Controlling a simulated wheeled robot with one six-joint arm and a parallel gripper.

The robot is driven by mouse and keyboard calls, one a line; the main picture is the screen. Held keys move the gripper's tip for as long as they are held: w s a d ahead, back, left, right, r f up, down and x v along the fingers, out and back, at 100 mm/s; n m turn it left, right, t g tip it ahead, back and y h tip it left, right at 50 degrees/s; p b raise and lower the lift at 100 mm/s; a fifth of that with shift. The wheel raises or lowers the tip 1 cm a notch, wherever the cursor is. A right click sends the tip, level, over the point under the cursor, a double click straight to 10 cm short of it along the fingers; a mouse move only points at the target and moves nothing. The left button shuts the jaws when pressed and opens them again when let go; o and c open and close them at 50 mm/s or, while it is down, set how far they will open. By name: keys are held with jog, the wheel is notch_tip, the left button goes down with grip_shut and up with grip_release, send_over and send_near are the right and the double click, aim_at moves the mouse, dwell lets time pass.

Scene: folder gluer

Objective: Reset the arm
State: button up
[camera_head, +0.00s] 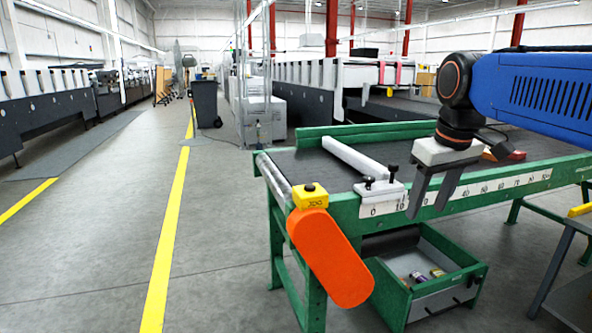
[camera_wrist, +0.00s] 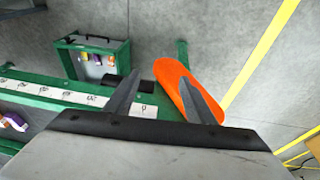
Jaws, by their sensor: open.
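My gripper (camera_head: 427,211) hangs fingers-down from my blue arm (camera_head: 535,92) at the right of the head view. It is in front of the near edge of the green conveyor table (camera_head: 345,213), close to its numbered scale. Its two dark fingers are apart with nothing seen between them. In the wrist view the open gripper (camera_wrist: 161,84) shows over the orange guard (camera_wrist: 172,82) and the end of the scale strip (camera_wrist: 66,96).
A yellow button box (camera_head: 309,196) tops the orange guard (camera_head: 330,258). Below is a green tray (camera_head: 396,291) with small items. The left floor is clear.

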jog(key=s+d+f+m+t, duration=0.1)
jog(key=s+f+m, duration=0.2)
jog(key=s+f, duration=1.4)
notch_tip(320, 180, down, 4)
jog(key=shift+d+r+m+t, duration=0.15)
jog(key=shift+d+m+t, duration=0.15)
jog(key=shift+d+t, duration=0.1)
